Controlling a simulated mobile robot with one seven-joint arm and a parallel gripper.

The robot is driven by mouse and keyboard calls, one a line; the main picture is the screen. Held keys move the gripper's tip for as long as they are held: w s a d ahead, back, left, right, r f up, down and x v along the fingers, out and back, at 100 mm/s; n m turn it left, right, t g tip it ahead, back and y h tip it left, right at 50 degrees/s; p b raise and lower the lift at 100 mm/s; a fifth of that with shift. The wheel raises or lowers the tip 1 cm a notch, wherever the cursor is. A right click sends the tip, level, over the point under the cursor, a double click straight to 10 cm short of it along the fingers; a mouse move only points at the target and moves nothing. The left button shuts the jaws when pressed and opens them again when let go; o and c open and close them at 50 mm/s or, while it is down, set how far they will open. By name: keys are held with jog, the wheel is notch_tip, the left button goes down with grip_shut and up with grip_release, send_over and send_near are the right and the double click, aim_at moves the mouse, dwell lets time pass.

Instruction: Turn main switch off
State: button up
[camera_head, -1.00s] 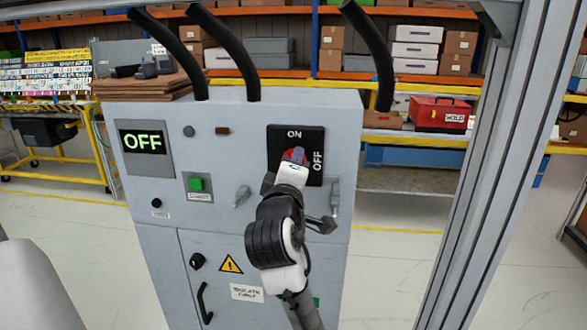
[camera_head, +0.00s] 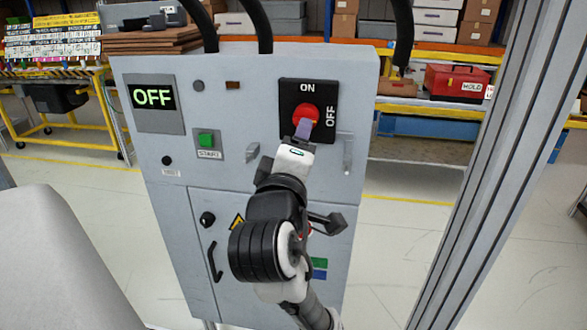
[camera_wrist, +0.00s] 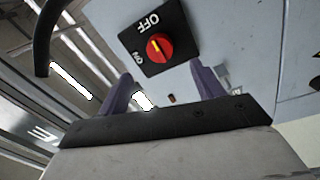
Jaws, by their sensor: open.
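The main switch is a red knob (camera_head: 306,115) on a black plate (camera_head: 290,94) marked ON at the top and OFF at the right. In the wrist view the red knob (camera_wrist: 159,48) shows whole, and its yellow mark points roughly toward the OFF label. The display (camera_head: 153,97) at the panel's upper left reads OFF in green. My gripper (camera_head: 303,130) is just below the knob in the head view, overlapping its lower edge. In the wrist view its two purple fingers (camera_wrist: 163,84) stand apart with nothing between them, and the knob lies beyond them, apparently clear.
A green START button (camera_head: 206,139) is left of the switch. A grey handle (camera_head: 347,155) sticks out at the right, near my wrist. Thick black cables (camera_head: 257,25) rise from the cabinet top (camera_head: 320,55). A metal post (camera_head: 470,165) stands at the right.

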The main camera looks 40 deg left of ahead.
jog(key=shift+b+v, duration=1.85)
jog(key=shift+b, duration=1.25)
